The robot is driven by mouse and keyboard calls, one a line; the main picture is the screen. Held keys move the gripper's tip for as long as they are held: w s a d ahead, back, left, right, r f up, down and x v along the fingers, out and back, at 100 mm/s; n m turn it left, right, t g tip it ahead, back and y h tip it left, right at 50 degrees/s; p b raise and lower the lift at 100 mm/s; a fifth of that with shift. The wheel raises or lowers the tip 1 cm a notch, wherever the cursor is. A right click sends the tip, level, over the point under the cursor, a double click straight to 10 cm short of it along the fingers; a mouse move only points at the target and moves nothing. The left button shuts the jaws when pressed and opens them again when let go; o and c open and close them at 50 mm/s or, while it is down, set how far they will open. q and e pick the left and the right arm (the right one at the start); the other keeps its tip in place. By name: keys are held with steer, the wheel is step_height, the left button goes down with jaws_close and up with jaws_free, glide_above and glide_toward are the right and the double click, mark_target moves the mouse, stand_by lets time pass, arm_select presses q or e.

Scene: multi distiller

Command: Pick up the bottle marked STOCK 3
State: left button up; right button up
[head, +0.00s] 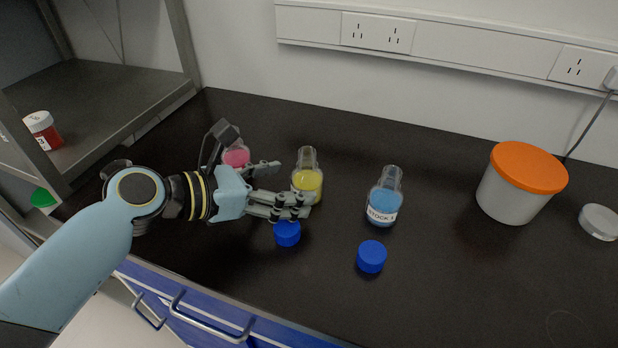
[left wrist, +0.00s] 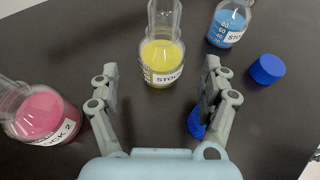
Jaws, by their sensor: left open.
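A bottle of yellow liquid (head: 307,182) stands upright on the black bench, its label (left wrist: 164,77) reading STOCK with the number not readable. My left gripper (head: 293,187) is open and low over the bench, its fingers pointing at the yellow bottle. In the left wrist view the yellow bottle stands ahead, between the two open fingers (left wrist: 160,85), with nothing gripped. A bottle of pink liquid (left wrist: 40,115) reads STOCK 2 and is partly behind my gripper in the head view. A bottle of blue liquid (head: 384,200) appears to read STOCK 1. My right gripper is out of view.
One blue cap (head: 287,233) lies close by my left gripper's lower finger. Another blue cap (head: 371,257) lies in front of the blue bottle. A grey tub with an orange lid (head: 525,170) stands at the right. A grey shelf (head: 95,95) rises at the left.

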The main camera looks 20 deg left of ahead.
mark_target(293, 181)
arm_select(q)
steer(key=x, duration=0.4)
steer(key=shift+w+d+r, duration=0.1)
steer(key=shift+d+r, duration=0.05)
steer(key=shift+r, duration=0.2)
steer(key=shift+w+d+f, duration=0.2)
steer(key=shift+w, duration=0.05)
steer(key=shift+s, duration=0.1)
steer(key=c, duration=1.4)
steer(key=shift+c, duration=0.2)
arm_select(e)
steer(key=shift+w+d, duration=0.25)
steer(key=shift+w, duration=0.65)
arm_select(q)
steer(key=shift+r, duration=0.1)
